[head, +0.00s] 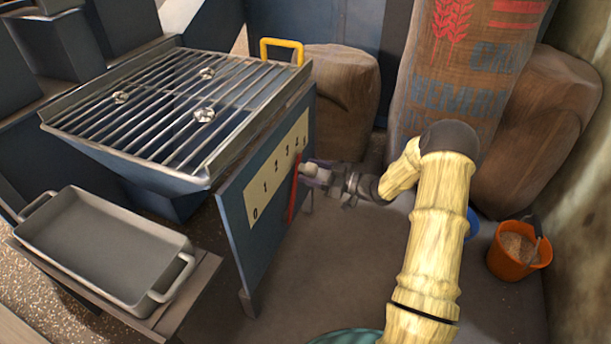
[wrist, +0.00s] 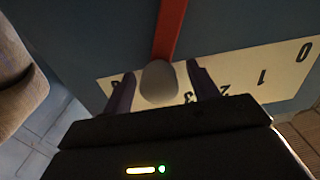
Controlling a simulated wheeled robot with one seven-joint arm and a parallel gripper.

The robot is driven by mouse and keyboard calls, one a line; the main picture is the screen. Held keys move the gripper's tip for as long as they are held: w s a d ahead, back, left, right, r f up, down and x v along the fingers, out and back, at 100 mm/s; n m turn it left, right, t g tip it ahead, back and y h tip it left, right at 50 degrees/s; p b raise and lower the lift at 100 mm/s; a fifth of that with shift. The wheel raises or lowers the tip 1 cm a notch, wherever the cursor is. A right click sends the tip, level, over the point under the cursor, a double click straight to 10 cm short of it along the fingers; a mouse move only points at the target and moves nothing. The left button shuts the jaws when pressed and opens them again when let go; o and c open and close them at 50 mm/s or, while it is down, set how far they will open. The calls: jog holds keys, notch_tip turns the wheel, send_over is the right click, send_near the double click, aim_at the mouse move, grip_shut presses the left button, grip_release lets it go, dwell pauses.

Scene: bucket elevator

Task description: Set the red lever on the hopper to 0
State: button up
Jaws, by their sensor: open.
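The red lever (head: 293,192) stands in front of a cream number scale (head: 262,190) on the side panel of the blue hopper (head: 232,215). Its upper end is near the high numbers, around 3 to 4, away from the 0 at the scale's low end. My gripper (head: 308,171) is at the lever's upper end. In the wrist view, the red lever (wrist: 170,30) ends in a rounded grey knob (wrist: 158,84). The open fingers of my gripper (wrist: 161,80) stand on either side of this knob. I cannot tell whether they touch it. Part of the scale is hidden behind the fingers and knob.
A metal grate (head: 175,105) covers the hopper, with a yellow handle (head: 282,43) at its back corner. A grey tray (head: 105,240) sits on a ledge at left. Sacks (head: 455,75) stand behind my arm. An orange bucket (head: 515,255) is at right.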

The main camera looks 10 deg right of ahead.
jog(key=shift+b+x, duration=0.35)
jog(key=shift+x, duration=0.85)
jog(key=shift+c, duration=0.2)
jog(key=shift+d, duration=0.1)
grip_shut()
jog(key=shift+d+r, duration=0.1)
